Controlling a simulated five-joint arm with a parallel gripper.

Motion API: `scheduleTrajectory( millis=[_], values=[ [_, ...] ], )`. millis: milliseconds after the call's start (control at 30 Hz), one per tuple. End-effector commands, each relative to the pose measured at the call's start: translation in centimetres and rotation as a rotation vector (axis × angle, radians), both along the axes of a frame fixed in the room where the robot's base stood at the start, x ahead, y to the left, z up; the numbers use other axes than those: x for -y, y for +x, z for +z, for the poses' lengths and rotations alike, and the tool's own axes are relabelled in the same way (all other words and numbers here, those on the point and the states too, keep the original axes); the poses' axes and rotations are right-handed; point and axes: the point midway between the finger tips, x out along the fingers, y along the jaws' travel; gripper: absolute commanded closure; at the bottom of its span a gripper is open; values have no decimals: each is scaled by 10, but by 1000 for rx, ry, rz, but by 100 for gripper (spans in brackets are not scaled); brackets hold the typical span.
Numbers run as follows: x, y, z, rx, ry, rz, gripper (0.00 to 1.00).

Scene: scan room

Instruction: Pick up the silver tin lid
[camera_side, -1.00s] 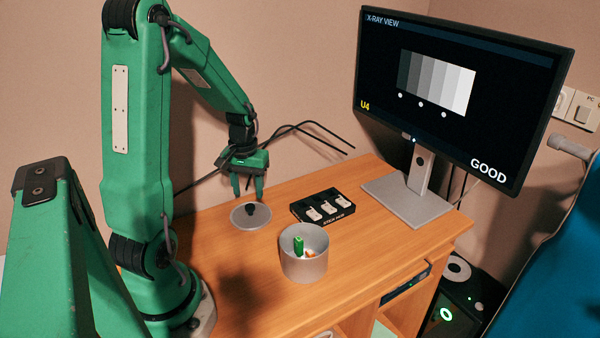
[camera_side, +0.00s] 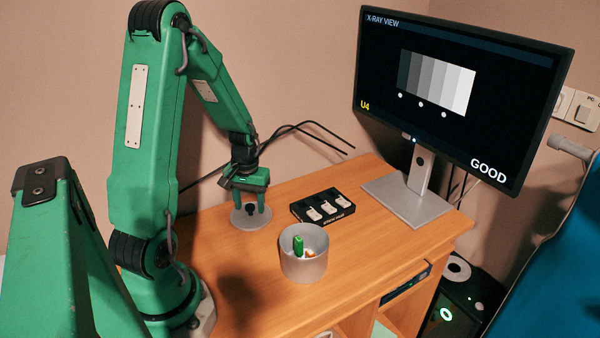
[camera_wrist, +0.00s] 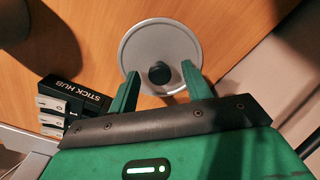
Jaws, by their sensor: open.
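The silver tin lid (camera_side: 240,222) lies flat on the wooden desk, a round grey disc with a dark knob in its middle. It also shows in the wrist view (camera_wrist: 180,44), with its black knob (camera_wrist: 160,72) near the fingertips. My gripper (camera_side: 251,208) is open above the lid, its green fingers pointing down on either side of the knob. In the wrist view the two fingers (camera_wrist: 160,80) flank the knob. I cannot tell whether they touch the lid.
An open grey tin (camera_side: 304,265) with a green item inside stands in front and to the right. A black stick hub (camera_side: 323,207) with white sticks lies right of the lid. A monitor (camera_side: 410,205) stands at the back right. The desk's front left is clear.

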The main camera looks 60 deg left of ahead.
Motion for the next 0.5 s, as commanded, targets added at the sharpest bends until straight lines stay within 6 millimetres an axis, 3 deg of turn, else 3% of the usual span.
scheduleTrajectory(
  millis=[233,500],
  values=[
    [0,0,0,1,1,0,51],
    [0,0,0,1,1,0,98]
  ],
)
